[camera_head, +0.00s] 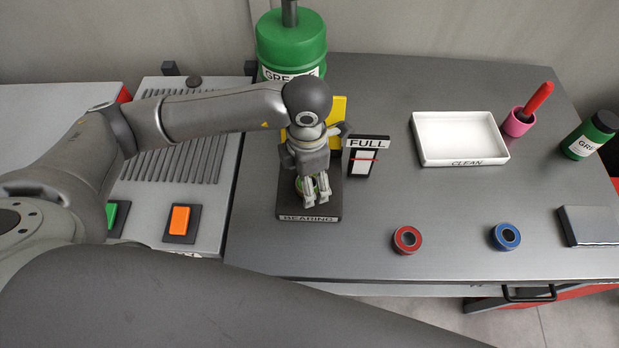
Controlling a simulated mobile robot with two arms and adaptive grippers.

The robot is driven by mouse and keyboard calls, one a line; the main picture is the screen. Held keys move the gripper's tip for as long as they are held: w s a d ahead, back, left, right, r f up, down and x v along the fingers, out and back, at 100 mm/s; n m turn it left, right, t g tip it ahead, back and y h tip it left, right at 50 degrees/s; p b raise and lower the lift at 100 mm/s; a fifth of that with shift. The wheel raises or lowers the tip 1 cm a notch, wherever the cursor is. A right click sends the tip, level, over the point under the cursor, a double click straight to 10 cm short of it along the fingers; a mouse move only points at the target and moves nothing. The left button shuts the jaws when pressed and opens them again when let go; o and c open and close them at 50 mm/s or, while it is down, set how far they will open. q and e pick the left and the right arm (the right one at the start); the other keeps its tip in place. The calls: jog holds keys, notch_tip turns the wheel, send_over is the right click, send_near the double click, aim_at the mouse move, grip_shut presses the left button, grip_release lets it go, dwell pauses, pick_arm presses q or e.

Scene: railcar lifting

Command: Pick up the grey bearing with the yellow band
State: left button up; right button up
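My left gripper (316,198) points down over the black stand labelled BEARING (308,217). Its two fingers are close together, and I cannot tell whether they hold anything. A small greenish thing shows behind the fingers; what it is remains unclear. I cannot make out a grey bearing with a yellow band; the gripper covers most of the stand's top. A ring with a red band (407,240) and a ring with a blue band (505,237) lie on the grey table, apart from the gripper. My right gripper is not in view.
A FULL gauge (367,157), a yellow part (338,108) and a green grease drum (291,43) stand close around my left gripper. A white CLEAN tray (460,162), pink cup (518,123) and green bottle (588,136) are at right.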

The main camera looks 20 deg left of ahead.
pick_arm(q)
jog(key=shift+f, duration=0.55)
jog(key=c, duration=1.2)
jog(key=shift+r, duration=0.1)
jog(key=shift+c, duration=0.4)
jog(key=shift+r, duration=0.1)
